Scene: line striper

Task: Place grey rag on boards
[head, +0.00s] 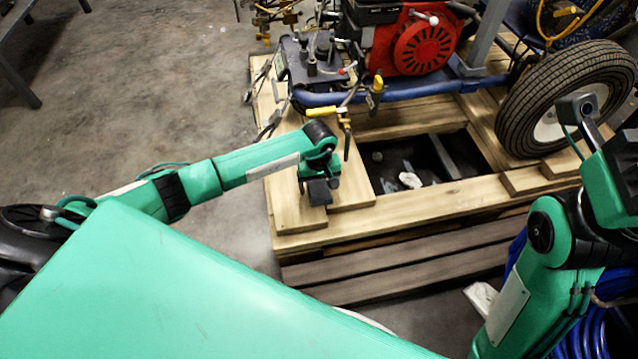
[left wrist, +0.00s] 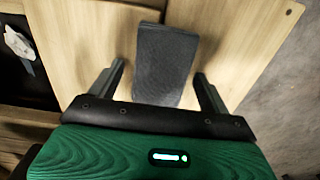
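The grey rag (left wrist: 165,65) is a dark grey, ribbed rectangle. In the left wrist view it lies on the pale wooden boards (left wrist: 95,40), between the two fingers of my left gripper (left wrist: 158,80). Gaps show between the rag and both fingers, so the gripper is open around it. In the head view my left gripper (head: 318,182) points down at the front left corner of the boards (head: 350,195), with the dark rag (head: 319,192) just below it. My right arm shows at the right edge, but its fingers cannot be made out.
A machine with a red engine (head: 425,45) and a large tyre (head: 565,98) stands on the pallet. A square opening (head: 435,160) with debris lies right of the gripper. A yellow-handled valve (head: 325,112) hangs close by.

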